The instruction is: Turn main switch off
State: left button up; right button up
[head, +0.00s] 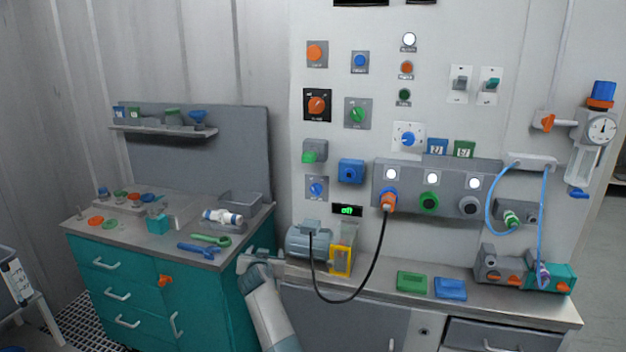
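A rotary switch with an orange knob (317,104) on a black plate with small white markings is on the grey wall panel, in the left column. Its knob sits tilted; the labels are too small to read, so I cannot confirm it is the main switch. A small black display (347,210) below it shows green lettering that looks like "off". My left gripper (259,260) is low, in front of the gap between the two benches, well below the switch and apart from it. Whether its fingers are open is unclear. My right gripper is not in view.
Other knobs and buttons surround the switch, including a green knob (357,113) and an orange one (317,54). A motor (310,243) and a black cable (349,300) are below. A teal cabinet (123,285) stands left. The space before the upper panel is clear.

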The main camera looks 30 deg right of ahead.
pick_arm(q)
jog(key=shift+r, duration=0.2)
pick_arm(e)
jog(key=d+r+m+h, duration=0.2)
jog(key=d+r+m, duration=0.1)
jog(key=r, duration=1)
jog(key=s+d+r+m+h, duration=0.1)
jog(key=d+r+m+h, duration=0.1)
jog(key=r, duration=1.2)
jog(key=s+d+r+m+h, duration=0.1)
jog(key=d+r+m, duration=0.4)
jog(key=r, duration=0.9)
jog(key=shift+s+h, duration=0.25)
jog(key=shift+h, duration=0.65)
pick_arm(q)
jog(key=shift+d, duration=0.1)
